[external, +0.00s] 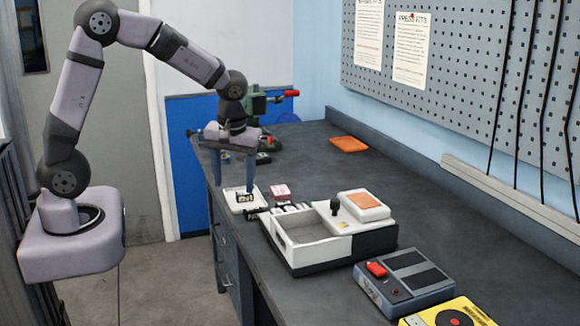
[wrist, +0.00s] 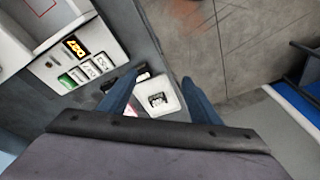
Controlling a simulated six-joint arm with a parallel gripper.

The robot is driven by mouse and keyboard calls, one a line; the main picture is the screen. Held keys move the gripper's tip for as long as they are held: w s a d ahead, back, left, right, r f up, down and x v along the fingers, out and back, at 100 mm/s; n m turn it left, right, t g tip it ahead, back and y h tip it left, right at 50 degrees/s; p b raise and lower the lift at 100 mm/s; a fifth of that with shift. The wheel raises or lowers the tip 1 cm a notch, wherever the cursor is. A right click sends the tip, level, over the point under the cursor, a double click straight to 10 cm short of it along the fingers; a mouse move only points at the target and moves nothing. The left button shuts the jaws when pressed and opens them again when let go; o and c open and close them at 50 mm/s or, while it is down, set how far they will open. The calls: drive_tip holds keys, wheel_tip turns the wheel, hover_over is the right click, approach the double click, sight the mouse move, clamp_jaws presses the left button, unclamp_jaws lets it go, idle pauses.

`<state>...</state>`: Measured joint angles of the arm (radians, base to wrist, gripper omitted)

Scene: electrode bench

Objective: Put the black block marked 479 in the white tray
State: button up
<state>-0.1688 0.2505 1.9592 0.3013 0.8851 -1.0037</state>
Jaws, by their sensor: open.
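A black block (external: 245,198) with a pale marking lies in the small white tray (external: 236,209) near the bench's left edge. The marking is too small to read for certain. In the wrist view the black block (wrist: 158,100) sits near the middle of the white tray (wrist: 169,87), between my fingers and apart from both. My gripper (external: 233,203) points down over the tray, fingers spread to either side of the block. In the wrist view my gripper (wrist: 158,77) is open and empty.
A pink block (external: 281,191) lies right of the tray.

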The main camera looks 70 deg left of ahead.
drive_tip(key=s+d+f+m+h, duration=0.2)
drive_tip(key=s+d+f+m, duration=0.2)
drive_tip(key=s+d+m, duration=0.7)
drive_tip(key=s+d, duration=0.1)
drive_tip(key=s, duration=0.3)
drive_tip(key=shift+s+d+h, duration=0.15)
drive_tip(key=shift+s+h, duration=0.05)
drive_tip(key=shift+h, duration=0.2)
